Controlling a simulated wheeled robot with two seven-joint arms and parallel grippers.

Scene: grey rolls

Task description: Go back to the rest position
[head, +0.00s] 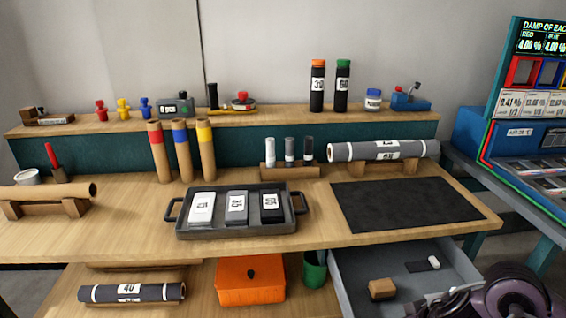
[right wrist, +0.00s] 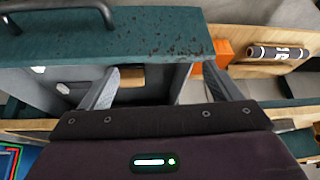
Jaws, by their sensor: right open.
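My right gripper (right wrist: 162,68) is open, with its two grey fingers apart and nothing held between them. Its dark wrist also shows at the lower right of the head view, beside the open grey drawer (head: 358,268). In the right wrist view the fingertips meet the edge of the drawer's teal front (right wrist: 120,35), which has a dark handle (right wrist: 75,8). I cannot tell whether they touch it. A wooden block (head: 382,289) lies in the drawer; a wooden surface shows between the fingers. My left gripper is not in view.
The bench holds a tray (head: 187,233) with three labelled blocks, a dark mat (head: 405,204) and a grey roll (head: 370,150) on a stand. Below are an orange box (head: 250,285), a green cup (head: 315,270) and another roll (head: 130,292). A display machine (head: 480,130) stands right.

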